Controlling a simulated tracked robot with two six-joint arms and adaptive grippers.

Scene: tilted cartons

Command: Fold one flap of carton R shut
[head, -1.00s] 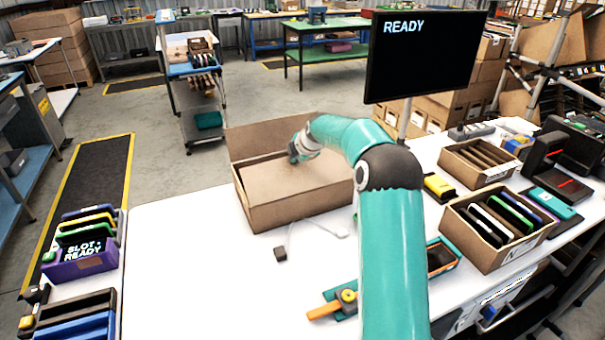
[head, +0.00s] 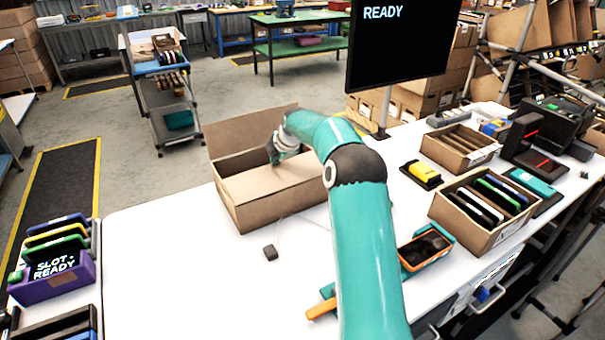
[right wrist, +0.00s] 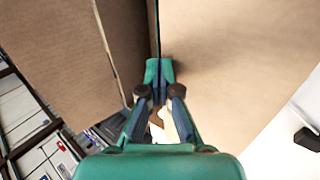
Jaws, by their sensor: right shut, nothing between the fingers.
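The large brown carton (head: 250,214) stands on the white table; I cannot read a label on it. One flap (head: 238,131) stands up and leans outward along its far side. A second panel (head: 270,181) lies nearly flat over the top at the near side. My right gripper (head: 273,154) is shut and empty, low beside the raised flap. In the right wrist view its fingers (right wrist: 158,75) point at a narrow gap between two cardboard faces, one at left (right wrist: 55,45) and one at right (right wrist: 235,60). Contact is not clear. My left gripper is out of view.
A small dark block (head: 270,252) lies in front of the carton. An orange-rimmed tray (head: 425,250), a yellow device (head: 424,172) and a carton of slim devices (head: 470,228) stand to the right.

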